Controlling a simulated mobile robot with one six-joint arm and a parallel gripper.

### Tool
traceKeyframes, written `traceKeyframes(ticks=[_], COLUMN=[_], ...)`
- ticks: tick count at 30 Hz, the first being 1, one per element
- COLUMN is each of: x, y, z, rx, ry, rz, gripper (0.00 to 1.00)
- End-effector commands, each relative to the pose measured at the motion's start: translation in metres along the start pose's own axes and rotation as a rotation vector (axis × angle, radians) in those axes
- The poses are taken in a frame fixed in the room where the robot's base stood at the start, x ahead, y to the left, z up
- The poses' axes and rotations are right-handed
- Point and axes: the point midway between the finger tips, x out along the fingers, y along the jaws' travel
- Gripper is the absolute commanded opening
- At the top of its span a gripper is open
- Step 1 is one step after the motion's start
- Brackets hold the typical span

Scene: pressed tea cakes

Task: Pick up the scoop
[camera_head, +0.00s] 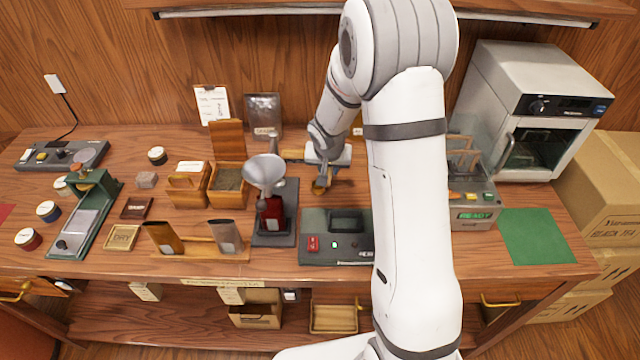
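My gripper (322,178) points down over the back middle of the table, just right of the metal funnel. A small tan-brown piece (319,187) shows right at its fingertips; it may be part of the scoop, but it is too small and covered to be sure. A light wooden strip (292,155) shows just left of the gripper. I cannot tell whether the fingers are open or closed on anything. My arm hides the table to the right of the gripper.
A metal funnel (264,170) on a dark stand is close on the left. Wooden boxes (229,183) stand farther left. A toaster-like machine (472,205) and green mat (537,236) are at right.

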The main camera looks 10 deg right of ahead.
Motion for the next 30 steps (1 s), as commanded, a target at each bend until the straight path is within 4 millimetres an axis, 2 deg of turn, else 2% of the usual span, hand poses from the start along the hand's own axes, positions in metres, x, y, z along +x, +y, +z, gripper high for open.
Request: traceKeyframes(ticks=[1,9,19,23,30], x=[0.000,0.000,-0.004,-0.021,-0.064], y=[0.000,0.001,0.001,0.001,0.000], z=[0.000,0.000,-0.002,-0.010,-0.028], rx=[0.000,0.001,0.002,0.004,0.004], ry=[0.000,0.000,0.002,0.005,0.006], rz=[0.000,0.000,0.000,0.000,0.000], gripper=[0.20,0.00,0.00,0.00,0.00])
